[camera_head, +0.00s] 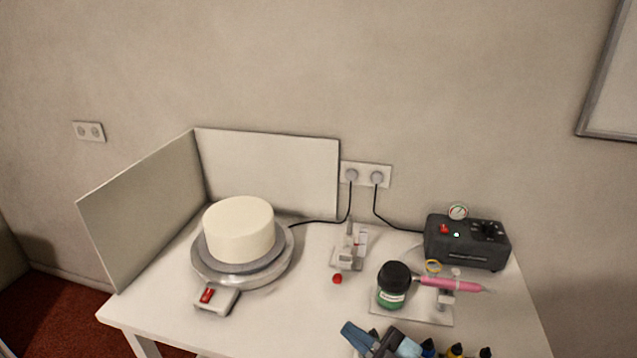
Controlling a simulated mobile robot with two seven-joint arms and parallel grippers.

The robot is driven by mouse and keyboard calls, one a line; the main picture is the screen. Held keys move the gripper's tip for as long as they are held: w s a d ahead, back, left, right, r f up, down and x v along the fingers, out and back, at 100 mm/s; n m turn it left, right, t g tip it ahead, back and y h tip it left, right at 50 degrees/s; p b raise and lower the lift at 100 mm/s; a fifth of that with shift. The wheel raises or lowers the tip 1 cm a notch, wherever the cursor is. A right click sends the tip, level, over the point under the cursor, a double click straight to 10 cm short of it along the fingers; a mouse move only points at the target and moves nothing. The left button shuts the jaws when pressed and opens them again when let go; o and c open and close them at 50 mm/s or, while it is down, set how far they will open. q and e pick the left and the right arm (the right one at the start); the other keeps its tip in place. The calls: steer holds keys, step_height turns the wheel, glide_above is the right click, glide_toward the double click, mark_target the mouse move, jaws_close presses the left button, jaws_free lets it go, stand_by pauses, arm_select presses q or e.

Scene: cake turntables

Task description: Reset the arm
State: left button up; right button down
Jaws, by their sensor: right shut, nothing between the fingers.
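My right gripper (352,332) shows at the bottom edge, right of centre, as blue-grey and dark parts. Its fingers are shut with nothing held, and the rest of the arm is cut off by the frame. It is near the table's front, in front of the dark-lidded green jar (392,285) and left of several small bottles. My left gripper is not in view. A plain white cake (239,229) stands upright on the grey turntable (281,263) at the left, well apart from my right gripper.
A red switch box (215,301) sits before the turntable. Upright panels (268,165) screen its back and left. A pink airbrush (450,284) rests on a stand beside the jar. A dark compressor (467,244) with a green light stands behind. A small white device (348,252) stands mid-table.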

steer(key=s+d+f+m+g+h, duration=0.1)
steer(key=s+d+f+m+h, duration=0.35)
steer(key=f, duration=0.35)
steer(key=s+d+f+m+h, duration=0.4)
steer(key=f+m+h, duration=0.15)
steer(key=f, duration=0.35)
steer(key=s+d+f+m+g+h, duration=0.1)
steer(key=s+d+f+m+h, duration=0.45)
steer(key=f, duration=0.25)
arm_select(q)
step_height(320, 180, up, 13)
steer(key=p, duration=1.4)
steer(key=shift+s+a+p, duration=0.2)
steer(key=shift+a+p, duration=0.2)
arm_select(e)
step_height(320, 180, up, 12)
steer(key=shift+w+r+t+y, duration=0.2)
steer(key=shift+w+t+y, duration=0.15)
steer(key=shift+w+t, duration=0.1)
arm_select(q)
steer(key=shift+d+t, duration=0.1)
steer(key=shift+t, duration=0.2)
